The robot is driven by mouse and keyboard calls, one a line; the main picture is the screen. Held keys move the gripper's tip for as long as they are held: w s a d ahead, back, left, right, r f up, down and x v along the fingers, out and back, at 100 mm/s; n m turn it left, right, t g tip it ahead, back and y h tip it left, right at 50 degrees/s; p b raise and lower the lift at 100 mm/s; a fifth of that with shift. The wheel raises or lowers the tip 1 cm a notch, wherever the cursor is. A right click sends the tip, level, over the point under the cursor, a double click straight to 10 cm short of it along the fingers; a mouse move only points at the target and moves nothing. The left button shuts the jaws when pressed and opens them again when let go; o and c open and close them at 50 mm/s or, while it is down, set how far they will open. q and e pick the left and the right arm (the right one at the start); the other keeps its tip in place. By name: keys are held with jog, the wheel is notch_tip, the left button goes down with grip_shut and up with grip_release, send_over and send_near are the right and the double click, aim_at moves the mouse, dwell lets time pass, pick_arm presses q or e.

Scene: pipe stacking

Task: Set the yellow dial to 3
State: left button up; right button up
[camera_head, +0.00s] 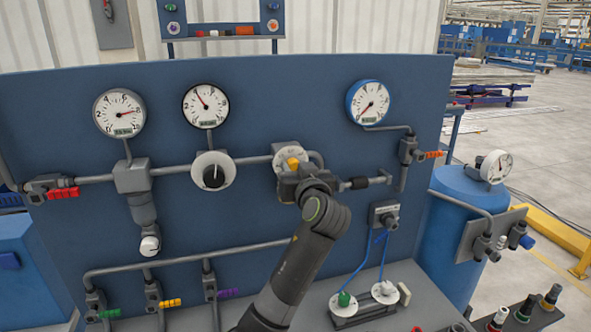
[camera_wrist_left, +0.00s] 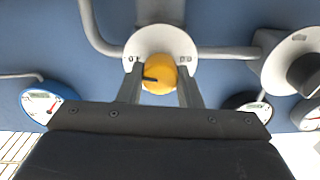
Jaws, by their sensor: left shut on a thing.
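The yellow dial (camera_head: 293,163) sits on a white round plate (camera_head: 283,154) in the middle of the blue panel, in line with a grey pipe. It also shows in the left wrist view (camera_wrist_left: 158,78), with a dark pointer mark toward the left of that picture. The plate's markings are too small to read. My left gripper (camera_head: 297,176) is at the dial and partly covers it in the head view. In the left wrist view, its two fingers stand on either side of the dial and are shut on it. My right gripper is not in view.
A black knob on a white plate (camera_head: 213,171) is left of the dial. Pressure gauges (camera_head: 119,113) (camera_head: 205,105) (camera_head: 368,102) sit above. A red-handled valve (camera_head: 62,193) is at the left, an orange-handled valve (camera_head: 430,155) at the right. Pipes run close around the dial.

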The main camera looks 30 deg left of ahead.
pick_arm(q)
jog(key=shift+n+b, duration=4.9)
jog(key=shift+b, duration=0.05)
jog(key=o, duration=1)
jog(key=shift+w+a+f, duration=0.1)
jog(key=shift+a, duration=0.05)
jog(key=shift+c, duration=0.2)
